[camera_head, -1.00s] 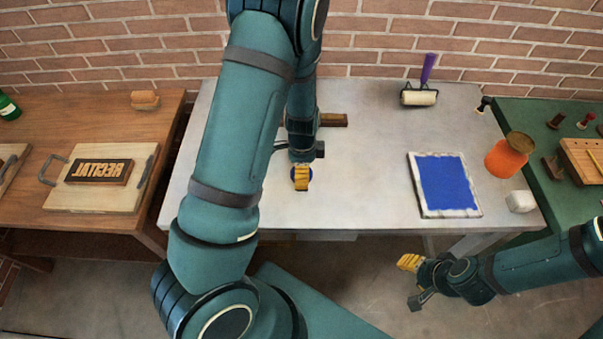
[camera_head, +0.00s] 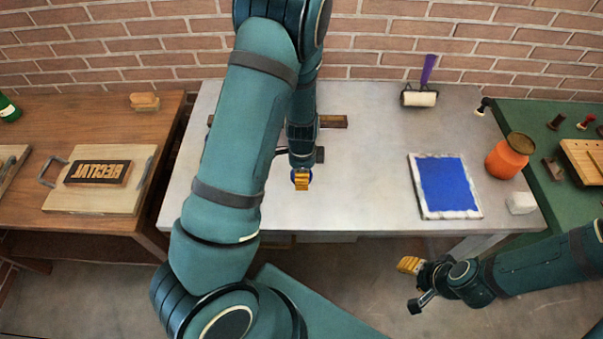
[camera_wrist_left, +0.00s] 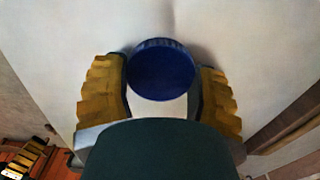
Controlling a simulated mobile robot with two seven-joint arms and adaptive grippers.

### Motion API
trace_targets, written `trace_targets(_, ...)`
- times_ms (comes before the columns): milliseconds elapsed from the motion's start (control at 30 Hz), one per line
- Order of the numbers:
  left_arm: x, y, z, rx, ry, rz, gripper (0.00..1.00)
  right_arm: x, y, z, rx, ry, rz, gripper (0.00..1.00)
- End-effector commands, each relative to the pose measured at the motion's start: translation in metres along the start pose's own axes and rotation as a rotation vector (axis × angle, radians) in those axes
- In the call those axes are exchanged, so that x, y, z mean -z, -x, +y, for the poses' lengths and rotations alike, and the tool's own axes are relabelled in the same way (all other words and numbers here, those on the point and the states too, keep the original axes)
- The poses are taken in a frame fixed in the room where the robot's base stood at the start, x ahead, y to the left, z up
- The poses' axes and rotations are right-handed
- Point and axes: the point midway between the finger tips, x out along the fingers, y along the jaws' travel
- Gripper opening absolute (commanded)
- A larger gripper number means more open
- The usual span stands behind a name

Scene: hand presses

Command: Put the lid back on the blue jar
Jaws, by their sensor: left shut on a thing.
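My left gripper (camera_head: 302,180) is over the grey table, left of its middle. It is shut on a round blue thing (camera_wrist_left: 161,72), which sits between the yellow fingers in the left wrist view. I cannot tell whether this is the jar's lid or the jar itself, nor whether it touches the table. In the head view only a little blue shows around the fingers. No separate blue jar or lid can be made out; my left arm hides part of the table. My right gripper (camera_head: 413,283) is open and empty, in front of the table edge.
An orange jar (camera_head: 507,158) with a tan top stands at the table's right, near a white block (camera_head: 520,203). A blue inked slab (camera_head: 447,186) and a purple-handled roller (camera_head: 419,97) lie on the table (camera_head: 370,160). A dark bar (camera_head: 332,121) lies behind my left gripper.

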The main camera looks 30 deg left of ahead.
Motion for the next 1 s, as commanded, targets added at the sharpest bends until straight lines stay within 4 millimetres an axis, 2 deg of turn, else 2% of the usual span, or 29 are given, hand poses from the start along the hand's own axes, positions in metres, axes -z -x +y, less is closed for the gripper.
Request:
trace_targets(167, 0.000, 0.007, 0.000, 0.002, 0.000, 0.001, 0.53, 0.001, 0.002, -0.001, 0.000, 0.000, 0.001, 0.47)
trace_targets(500, 0.001, 0.069, -0.001, 0.004, -0.001, 0.004, 0.53, 0.005, 0.015, -0.005, 0.001, -0.002, 0.007, 0.47)
trace_targets(633, 0.001, 0.088, -0.001, 0.003, -0.001, 0.003, 0.53, 0.005, 0.019, -0.007, 0.002, -0.002, 0.007, 0.47)
trace_targets(800, 0.001, 0.100, 0.000, 0.001, 0.000, 0.002, 0.53, 0.005, 0.021, -0.007, 0.002, -0.002, 0.007, 0.47)
trace_targets(1000, 0.000, 0.100, 0.000, -0.001, 0.000, 0.000, 0.53, 0.005, 0.021, -0.007, 0.003, -0.002, 0.006, 0.47)
